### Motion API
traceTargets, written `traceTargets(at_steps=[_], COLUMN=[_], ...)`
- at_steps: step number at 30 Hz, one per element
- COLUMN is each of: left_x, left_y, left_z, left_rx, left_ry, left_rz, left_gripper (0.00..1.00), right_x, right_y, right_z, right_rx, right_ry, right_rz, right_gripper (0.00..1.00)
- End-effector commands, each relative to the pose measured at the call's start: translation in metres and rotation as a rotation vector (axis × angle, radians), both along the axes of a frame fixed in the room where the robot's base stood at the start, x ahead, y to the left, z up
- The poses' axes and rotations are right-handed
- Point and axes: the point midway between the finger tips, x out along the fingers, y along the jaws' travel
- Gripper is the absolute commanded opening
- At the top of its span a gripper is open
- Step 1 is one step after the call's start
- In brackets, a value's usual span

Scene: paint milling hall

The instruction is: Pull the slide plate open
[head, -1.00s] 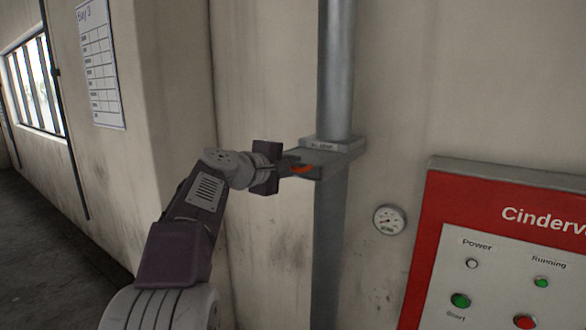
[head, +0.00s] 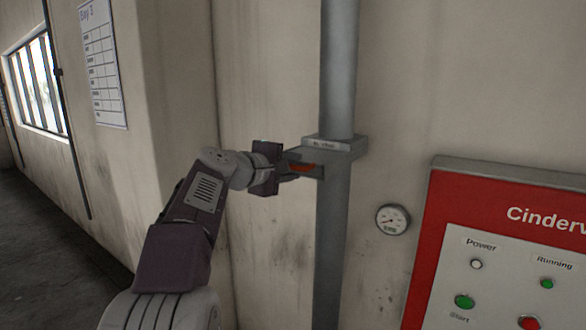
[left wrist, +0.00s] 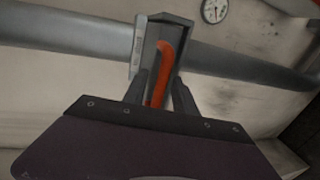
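The slide plate housing (head: 345,147) is a grey flanged block with a small label on a vertical grey pipe. The slide plate's grey end (head: 310,155) sticks out to its left and carries an orange handle (head: 302,167). In the left wrist view the orange handle (left wrist: 162,70) stands inside a grey bracket. My left gripper (head: 290,170) is at the handle. Its two fingers (left wrist: 161,80) lie on either side of the orange handle, with narrow gaps seeming to show, so it looks open around it. My right gripper is not in view.
The pipe (head: 338,60) runs up and down along the wall. A round gauge (head: 392,219) is right of it. A red-framed control panel (head: 510,245) with buttons stands at lower right. A wall corner with a posted sheet (head: 103,65) is at left.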

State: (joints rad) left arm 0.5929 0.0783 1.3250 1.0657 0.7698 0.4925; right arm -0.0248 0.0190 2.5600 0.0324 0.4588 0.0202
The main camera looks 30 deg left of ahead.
Motion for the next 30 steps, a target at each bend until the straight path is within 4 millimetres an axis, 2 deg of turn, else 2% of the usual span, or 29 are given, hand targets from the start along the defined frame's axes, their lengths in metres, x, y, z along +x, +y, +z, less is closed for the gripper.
traceTargets(at_steps=[6, 12, 16, 30], left_x=[-0.046, -0.077, -0.084, -0.083], left_y=[0.005, 0.008, 0.007, 0.007], left_z=[0.006, 0.014, 0.017, 0.014], left_rx=[0.003, 0.001, 0.001, 0.001], left_ry=[-0.003, 0.001, 0.001, 0.005], left_rz=[0.006, 0.005, 0.002, 0.001], left_gripper=[0.33, 0.33, 0.33, 0.33], right_x=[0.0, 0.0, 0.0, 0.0], right_y=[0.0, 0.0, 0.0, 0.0], right_z=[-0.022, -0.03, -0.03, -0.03], right_rx=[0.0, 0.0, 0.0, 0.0], right_ry=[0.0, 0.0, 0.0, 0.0], right_rz=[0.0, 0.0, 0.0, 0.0], right_gripper=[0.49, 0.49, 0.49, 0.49])
